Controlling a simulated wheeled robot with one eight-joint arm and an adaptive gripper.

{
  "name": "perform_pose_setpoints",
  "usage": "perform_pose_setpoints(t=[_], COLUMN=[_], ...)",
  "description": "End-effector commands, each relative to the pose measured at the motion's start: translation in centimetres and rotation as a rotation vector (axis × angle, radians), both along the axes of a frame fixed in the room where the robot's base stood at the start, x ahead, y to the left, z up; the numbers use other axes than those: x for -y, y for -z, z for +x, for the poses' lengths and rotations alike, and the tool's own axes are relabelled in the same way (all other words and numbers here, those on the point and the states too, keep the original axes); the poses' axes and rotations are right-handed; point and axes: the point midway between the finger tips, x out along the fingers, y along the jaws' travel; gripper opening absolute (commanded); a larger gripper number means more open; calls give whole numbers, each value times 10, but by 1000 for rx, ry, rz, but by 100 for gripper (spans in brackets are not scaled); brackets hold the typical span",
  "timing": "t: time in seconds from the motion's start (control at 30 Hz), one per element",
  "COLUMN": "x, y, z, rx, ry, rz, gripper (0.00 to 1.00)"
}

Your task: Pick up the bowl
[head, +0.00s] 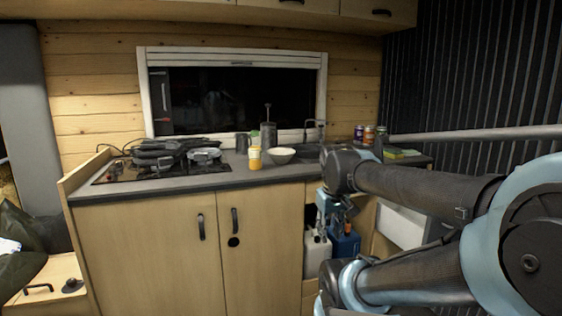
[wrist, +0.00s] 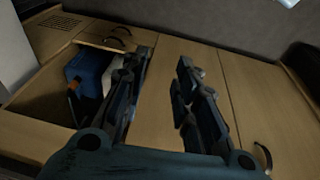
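A white bowl (head: 281,155) stands upright on the dark grey counter (head: 215,179), to the right of an orange jar with a white lid (head: 254,158). My gripper (head: 336,211) hangs below the counter level, in front of the open cabinet, to the right of the bowl and lower than it. In the wrist view my gripper (wrist: 160,85) has its two fingers spread apart with nothing between them. That view faces the wooden cabinet fronts, and the bowl does not show in it.
A stove with dark pans (head: 170,152) is at the counter's left. A grey canister (head: 268,135) and sink (head: 300,150) are behind the bowl. Several cans (head: 368,134) stand at the right. A blue container (head: 345,243) sits in the open cabinet. The counter's front edge lies between gripper and bowl.

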Motion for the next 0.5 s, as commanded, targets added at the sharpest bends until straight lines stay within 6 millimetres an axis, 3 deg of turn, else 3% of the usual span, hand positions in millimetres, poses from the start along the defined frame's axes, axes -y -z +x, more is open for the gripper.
perform_pose_setpoints(t=[0.1, 0.5], x=[-9, -61], y=[-50, -193], z=[43, 182], rx=[33, 139], ry=[-162, -702], rz=[-57, -275], gripper=[28, 28])
